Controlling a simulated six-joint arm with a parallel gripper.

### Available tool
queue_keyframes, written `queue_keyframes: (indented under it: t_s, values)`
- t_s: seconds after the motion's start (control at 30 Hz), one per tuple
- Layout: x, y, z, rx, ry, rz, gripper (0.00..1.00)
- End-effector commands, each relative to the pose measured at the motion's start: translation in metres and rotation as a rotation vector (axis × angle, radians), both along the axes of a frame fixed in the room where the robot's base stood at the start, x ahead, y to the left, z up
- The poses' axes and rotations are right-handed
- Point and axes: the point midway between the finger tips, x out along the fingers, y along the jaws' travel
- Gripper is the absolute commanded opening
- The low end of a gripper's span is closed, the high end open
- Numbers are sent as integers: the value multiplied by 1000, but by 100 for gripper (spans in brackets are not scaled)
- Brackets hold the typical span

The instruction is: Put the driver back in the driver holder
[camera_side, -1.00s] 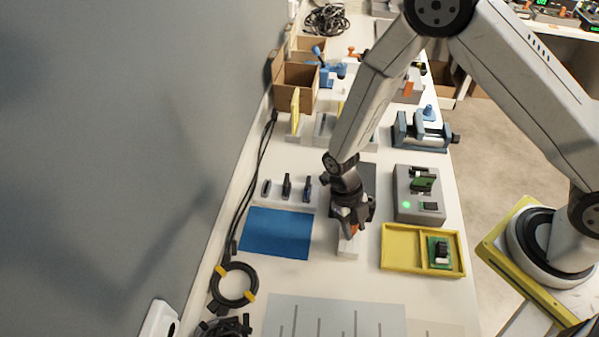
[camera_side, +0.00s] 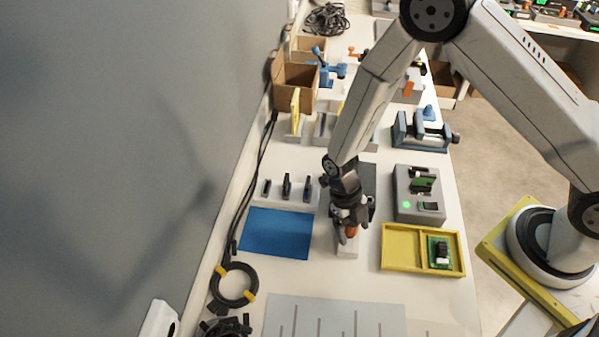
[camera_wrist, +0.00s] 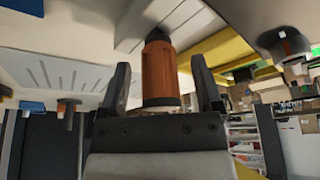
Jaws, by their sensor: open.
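The driver, with an orange handle (camera_side: 352,231) and a dark end, is at a small white block (camera_side: 347,249), which looks like the driver holder. In the wrist view the driver (camera_wrist: 158,80) stands between my two black fingers, with a gap on each side. Its dark end points at a white surface; how deep it sits is hidden. My gripper (camera_side: 352,222) is open around the handle, pointing down just above the block. It also shows in the wrist view (camera_wrist: 158,64).
A blue mat (camera_side: 275,233) lies left of the block. A yellow tray (camera_side: 400,268) with a green board (camera_side: 439,252) lies to the right. A grey fixture (camera_side: 404,205) stands behind the tray. Dark tools (camera_side: 287,187) stand in a white rack. A grey marked sheet (camera_side: 335,318) lies in front.

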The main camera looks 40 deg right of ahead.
Motion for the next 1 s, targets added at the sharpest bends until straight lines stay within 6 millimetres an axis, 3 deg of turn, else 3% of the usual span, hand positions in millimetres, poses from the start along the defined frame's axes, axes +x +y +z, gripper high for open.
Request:
queue_keyframes:
  t_s: [0.27,0.7,1.0]
  values:
    - [8,0,18,1,-3,1,83]
    - [27,0,63,1,-3,0,83]
    - [30,0,71,0,-1,0,83]
